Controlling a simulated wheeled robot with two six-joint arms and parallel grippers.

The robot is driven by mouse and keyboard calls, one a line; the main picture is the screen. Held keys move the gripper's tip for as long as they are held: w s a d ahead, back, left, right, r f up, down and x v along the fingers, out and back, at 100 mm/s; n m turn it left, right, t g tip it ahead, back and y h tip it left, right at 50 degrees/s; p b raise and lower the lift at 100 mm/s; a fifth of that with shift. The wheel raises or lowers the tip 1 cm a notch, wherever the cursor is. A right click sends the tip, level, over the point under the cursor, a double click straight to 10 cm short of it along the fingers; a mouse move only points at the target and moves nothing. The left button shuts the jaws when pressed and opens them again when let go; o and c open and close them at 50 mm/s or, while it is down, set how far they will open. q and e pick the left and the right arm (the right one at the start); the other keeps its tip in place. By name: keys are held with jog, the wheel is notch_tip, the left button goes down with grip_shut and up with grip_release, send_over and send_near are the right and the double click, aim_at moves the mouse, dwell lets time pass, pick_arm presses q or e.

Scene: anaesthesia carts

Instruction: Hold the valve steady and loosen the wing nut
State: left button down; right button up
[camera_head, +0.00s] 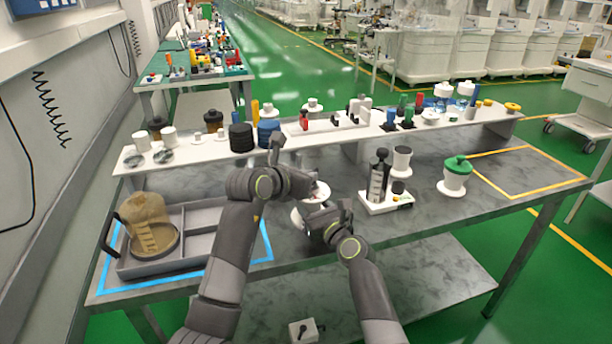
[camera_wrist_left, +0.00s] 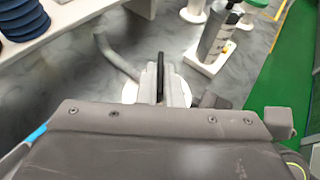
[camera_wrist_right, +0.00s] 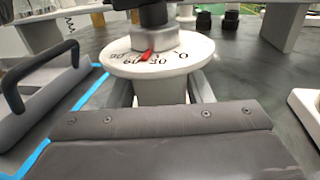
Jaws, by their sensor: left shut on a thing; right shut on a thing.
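The valve (camera_wrist_right: 160,66) stands upright in the right wrist view. Its white round dial is marked 0, 30, 60 and 90, and a red pointer sits between 30 and 60. My right gripper (camera_wrist_right: 161,92) is shut on the white body just under the dial. My left gripper (camera_wrist_left: 161,92) is above the dial, shut on the thin dark wing nut (camera_wrist_left: 160,72). In the head view my left gripper (camera_head: 312,182) and right gripper (camera_head: 325,222) hide much of the valve; part of its white dial (camera_head: 318,196) shows between them.
A grey divided tray (camera_head: 198,240) with a tan bag (camera_head: 147,222) lies left, inside blue tape. A white block with a dark cylinder (camera_head: 379,178) and a green-topped white pot (camera_head: 455,175) stand right. A crowded shelf (camera_head: 345,133) runs behind. The orange-taped area (camera_head: 530,172) is clear.

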pick_arm(q)
jog(key=shift+f+n+y, duration=0.1)
jog(key=shift+n+y, duration=0.2)
jog(key=c, duration=1.6)
grip_release()
jog(key=v, duration=1.2)
jog(key=shift+f, duration=0.1)
